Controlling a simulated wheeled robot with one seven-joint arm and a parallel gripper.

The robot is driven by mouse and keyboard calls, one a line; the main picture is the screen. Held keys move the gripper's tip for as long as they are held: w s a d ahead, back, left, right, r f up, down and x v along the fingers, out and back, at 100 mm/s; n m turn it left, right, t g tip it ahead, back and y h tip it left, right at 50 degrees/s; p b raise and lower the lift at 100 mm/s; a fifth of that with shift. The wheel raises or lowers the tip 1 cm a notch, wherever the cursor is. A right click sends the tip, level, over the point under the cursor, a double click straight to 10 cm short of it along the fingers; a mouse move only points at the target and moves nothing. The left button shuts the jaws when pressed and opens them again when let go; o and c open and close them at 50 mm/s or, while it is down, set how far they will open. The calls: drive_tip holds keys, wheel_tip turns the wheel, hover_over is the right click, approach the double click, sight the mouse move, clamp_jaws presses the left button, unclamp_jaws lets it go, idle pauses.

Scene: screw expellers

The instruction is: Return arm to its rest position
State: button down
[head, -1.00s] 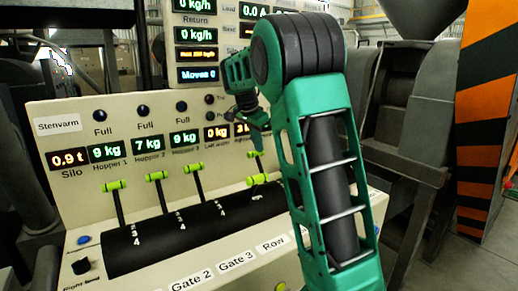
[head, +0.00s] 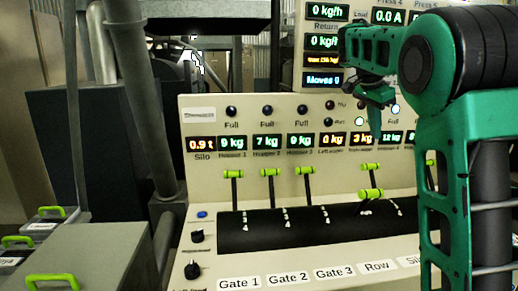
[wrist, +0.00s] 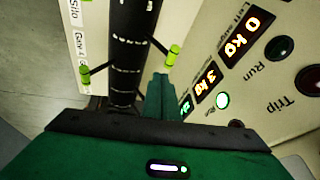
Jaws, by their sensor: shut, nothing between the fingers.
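My gripper (head: 376,125) hangs in front of the display row of the beige console (head: 200,115), with its fingertips pointing down. In the wrist view my gripper (wrist: 160,97) shows as shut green fingers, empty. Below it in the head view, levers with bright green handles stand out of a black drum (head: 270,230); one handle (head: 371,194) sits lower than its neighbours. In the wrist view a green handle (wrist: 172,57) lies just beyond the fingertips; I cannot tell how wide the gap is. My green arm covers the console's right part.
Above the console is a panel of numeric displays (head: 325,42). Boxes with green handles (head: 52,280) stand at the lower left. A grey pipe (head: 130,70) rises behind them. The wrist view shows bare floor (wrist: 35,60) at the left.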

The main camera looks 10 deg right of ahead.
drive_tip(key=s+f+n+g+y, duration=0.1)
drive_tip(key=s+f+n, duration=0.3)
drive_tip(key=s, duration=0.5)
drive_tip(key=s+f+n+y, duration=0.1)
drive_tip(key=s+f, duration=0.6)
drive_tip(key=s, duration=0.3)
drive_tip(key=s+a+f+n, duration=0.2)
drive_tip(key=s+a+f, duration=0.1)
drive_tip(key=s, duration=0.3)
drive_tip(key=s+a+f+n+y, duration=0.1)
drive_tip(key=s+a+f+n, duration=0.1)
drive_tip(key=s+f, duration=0.3)
drive_tip(key=s+a+f+n+y, duration=0.1)
drive_tip(key=s+a+f, duration=0.3)
drive_tip(key=s, duration=0.4)
drive_tip(key=shift+a+f+n+g, duration=0.4)
drive_tip(key=shift+a+n, duration=0.1)
drive_tip(key=shift+s, duration=0.1)
drive_tip(key=shift+w+f, duration=0.25)
drive_tip(key=shift+w, duration=0.35)
